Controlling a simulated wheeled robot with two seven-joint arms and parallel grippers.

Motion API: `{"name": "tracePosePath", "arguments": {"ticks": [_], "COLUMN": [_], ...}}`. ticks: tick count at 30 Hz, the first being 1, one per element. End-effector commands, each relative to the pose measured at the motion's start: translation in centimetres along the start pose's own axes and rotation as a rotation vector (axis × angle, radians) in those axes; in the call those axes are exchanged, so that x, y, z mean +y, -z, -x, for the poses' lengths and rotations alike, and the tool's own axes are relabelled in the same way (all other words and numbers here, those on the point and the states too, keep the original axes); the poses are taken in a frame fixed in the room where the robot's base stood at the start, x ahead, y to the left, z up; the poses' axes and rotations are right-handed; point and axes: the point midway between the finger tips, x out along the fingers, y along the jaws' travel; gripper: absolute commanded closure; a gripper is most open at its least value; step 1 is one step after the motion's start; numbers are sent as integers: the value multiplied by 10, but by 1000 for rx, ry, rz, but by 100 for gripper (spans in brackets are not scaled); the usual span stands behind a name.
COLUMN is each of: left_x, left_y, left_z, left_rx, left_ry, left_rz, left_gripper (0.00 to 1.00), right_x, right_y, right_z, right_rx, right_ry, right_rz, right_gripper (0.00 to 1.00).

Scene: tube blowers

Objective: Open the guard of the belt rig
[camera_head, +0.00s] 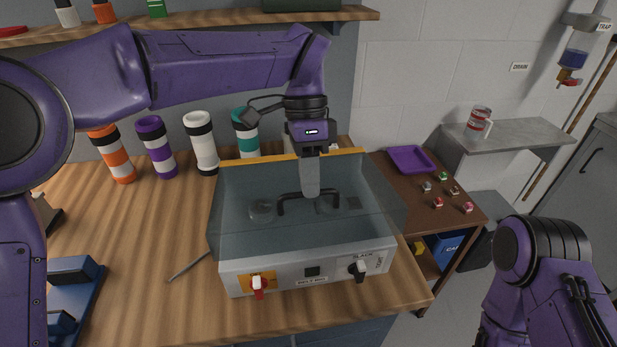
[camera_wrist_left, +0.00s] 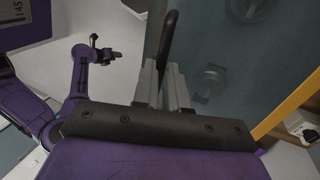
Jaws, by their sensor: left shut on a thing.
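The belt rig (camera_head: 310,272) is a pale box on the wooden bench, with a red-handled switch at its front left and a black knob at its front right. Its clear, tinted guard (camera_head: 240,215) sits down over the top, with a yellow strip (camera_head: 270,157) along the back. A black bar handle (camera_head: 283,203) stands on the guard. My left gripper (camera_head: 310,192) reaches down from above and is shut on this handle; the handle rises between the fingers in the left wrist view (camera_wrist_left: 167,45). My right gripper (camera_wrist_left: 98,50) shows small and far off in the left wrist view.
Several striped tubes (camera_head: 205,150) stand behind and left of the rig. A thin rod (camera_head: 188,266) lies at its left. A purple tray (camera_head: 410,159) and several small knobs are on the brown side table (camera_head: 405,190).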

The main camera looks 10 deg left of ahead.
Motion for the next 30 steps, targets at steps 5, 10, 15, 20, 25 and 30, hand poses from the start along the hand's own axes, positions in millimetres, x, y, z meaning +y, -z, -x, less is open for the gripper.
{"name": "tracePosePath", "arguments": {"ticks": [5, 10, 15, 20, 25, 30], "left_x": [-4, -13, -23, -31, -37, -39], "left_y": [0, 0, -1, -2, -2, -2], "left_z": [40, 65, 84, 93, 97, 96], "left_rx": [4, 3, 2, 0, -2, -3], "left_ry": [10, 11, 14, 15, 18, 17], "left_rz": [0, 1, 3, 3, 2, 3], "left_gripper": [100, 100, 100, 100, 100, 100], "right_x": [3, 4, 6, 7, 7, 7], "right_y": [12, 20, 27, 31, 33, 33], "right_z": [30, 49, 66, 76, 80, 80], "right_rx": [0, 0, 0, 0, 0, 0], "right_ry": [0, 0, 0, 0, 0, 0], "right_rz": [0, 0, 0, 0, 0, 0], "right_gripper": [57, 57, 57, 57, 57, 57]}}
